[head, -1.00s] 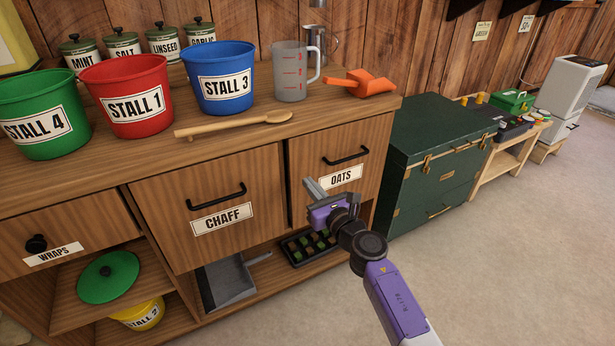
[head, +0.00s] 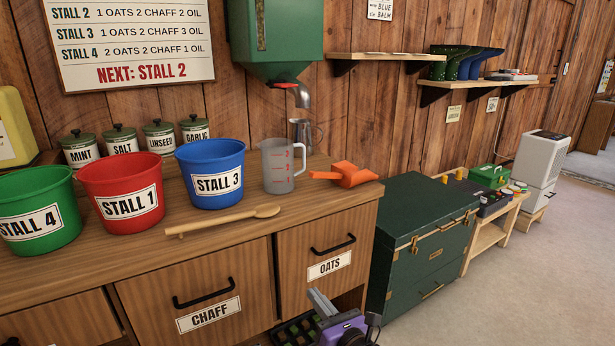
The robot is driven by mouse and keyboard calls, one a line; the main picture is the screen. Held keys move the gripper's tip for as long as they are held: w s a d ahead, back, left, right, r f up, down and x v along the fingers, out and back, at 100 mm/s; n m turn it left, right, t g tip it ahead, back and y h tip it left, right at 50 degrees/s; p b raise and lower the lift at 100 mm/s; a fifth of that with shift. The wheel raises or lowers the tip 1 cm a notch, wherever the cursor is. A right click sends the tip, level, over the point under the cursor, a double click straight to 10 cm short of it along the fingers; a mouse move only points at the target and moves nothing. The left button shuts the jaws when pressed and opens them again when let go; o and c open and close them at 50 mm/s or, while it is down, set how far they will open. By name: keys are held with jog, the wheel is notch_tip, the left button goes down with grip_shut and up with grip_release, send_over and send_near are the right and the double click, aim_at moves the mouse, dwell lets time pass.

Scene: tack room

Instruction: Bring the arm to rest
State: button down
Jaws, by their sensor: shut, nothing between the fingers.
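My gripper (head: 322,303) shows at the bottom of the head view, in front of the cabinet and below the OATS drawer (head: 328,250). Its grey fingers are together with nothing between them. Its purple body (head: 345,330) is cut off by the bottom edge, and the rest of my arm is out of view. The gripper appears apart from the OATS drawer and the CHAFF drawer (head: 195,300); both drawers look shut.
The counter (head: 260,232) holds the green STALL 4 (head: 40,212), red STALL 1 (head: 122,195) and blue STALL 3 (head: 210,175) buckets, a wooden spoon (head: 222,221), a measuring jug (head: 280,166) and an orange scoop (head: 347,175). A green chest (head: 420,250) stands right. Floor (head: 540,290) beyond is clear.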

notch_tip(320, 180, up, 5)
jog(key=m+t, duration=0.1)
jog(key=m, duration=0.3)
jog(key=s+d+r+m+t+h, duration=0.1)
jog(key=s+d+m+t+h, duration=0.25)
jog(key=s+m, duration=1)
jog(key=s+d+f+m+g+h, duration=0.15)
jog(key=s+d+m, duration=0.5)
jog(key=s, duration=0.65)
jog(key=s+d+m+g+h, duration=0.25)
jog(key=s+m, duration=0.65)
jog(key=s, duration=0.5)
jog(key=s+d+m+g+h, duration=0.2)
jog(key=s+d+m, duration=0.4)
jog(key=s, duration=0.7)
notch_tip(320, 180, up, 15)
jog(key=m+p, duration=0.1)
jog(key=p, duration=1.4)
jog(key=shift+a+r+p, duration=0.2)
jog(key=shift+a+p, duration=0.2)
jog(key=shift+a, duration=0.05)
jog(key=shift+s+t+y, duration=0.1)
jog(key=shift+t+y, duration=0.15)
